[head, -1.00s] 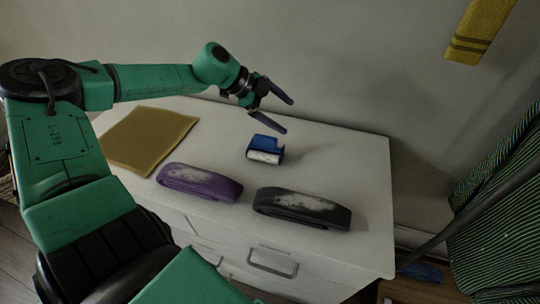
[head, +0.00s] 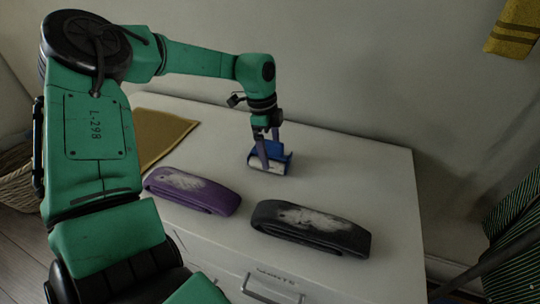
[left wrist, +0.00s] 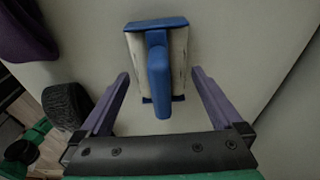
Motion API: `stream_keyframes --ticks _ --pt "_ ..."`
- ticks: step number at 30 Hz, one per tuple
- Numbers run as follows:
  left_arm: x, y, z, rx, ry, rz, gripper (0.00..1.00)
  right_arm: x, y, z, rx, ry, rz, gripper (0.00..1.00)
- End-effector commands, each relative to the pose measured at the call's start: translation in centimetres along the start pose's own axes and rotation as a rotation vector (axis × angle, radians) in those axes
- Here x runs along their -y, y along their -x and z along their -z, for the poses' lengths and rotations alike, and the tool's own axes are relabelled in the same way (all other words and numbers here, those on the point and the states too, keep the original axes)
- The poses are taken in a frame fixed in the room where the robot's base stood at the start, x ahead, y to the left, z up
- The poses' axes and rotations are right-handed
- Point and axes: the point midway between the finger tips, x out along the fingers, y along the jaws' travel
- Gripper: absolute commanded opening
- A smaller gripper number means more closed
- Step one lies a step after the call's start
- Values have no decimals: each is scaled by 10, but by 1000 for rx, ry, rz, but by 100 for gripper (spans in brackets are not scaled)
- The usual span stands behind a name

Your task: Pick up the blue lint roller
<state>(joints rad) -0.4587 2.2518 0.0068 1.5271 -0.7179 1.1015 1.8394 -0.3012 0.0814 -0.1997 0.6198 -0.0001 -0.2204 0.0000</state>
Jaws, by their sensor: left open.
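The blue lint roller (head: 284,163) with a white roll stands on the white cabinet top, towards the back wall. In the left wrist view the lint roller (left wrist: 158,72) is seen from above, its blue handle towards me. My left gripper (head: 268,150) is pointed down right at the roller and hides part of it. In the left wrist view the left gripper (left wrist: 160,76) is open, with one purple finger on each side of the blue handle. I cannot tell whether either finger touches it. My right gripper is out of view.
A purple rolled strap (head: 192,190) and a black rolled strap (head: 312,228) lie in front of the roller on the white cabinet (head: 385,190). A yellow-brown cloth (head: 160,135) lies at the left. The cabinet top right of the roller is clear. The wall is close behind.

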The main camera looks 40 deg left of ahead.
Motion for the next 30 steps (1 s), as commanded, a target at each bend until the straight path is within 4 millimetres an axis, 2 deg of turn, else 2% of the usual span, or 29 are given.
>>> stream_keyframes --ticks 3,8,9,14,15,23,26,30 --pt "0 -14 0 -1 0 0 100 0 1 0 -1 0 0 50" --pt "0 -15 0 -1 -1 2 100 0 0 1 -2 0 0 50" --pt "0 -15 0 -1 0 2 96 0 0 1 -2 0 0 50" --pt "0 -14 0 -1 0 2 35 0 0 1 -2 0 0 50" --pt "0 -14 0 -1 0 2 29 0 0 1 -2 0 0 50" --pt "1 -12 1 -1 -1 3 28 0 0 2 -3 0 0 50" --pt "1 -4 2 -1 -1 3 28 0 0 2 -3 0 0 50" --pt "2 23 6 -1 -1 8 28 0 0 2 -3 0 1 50"
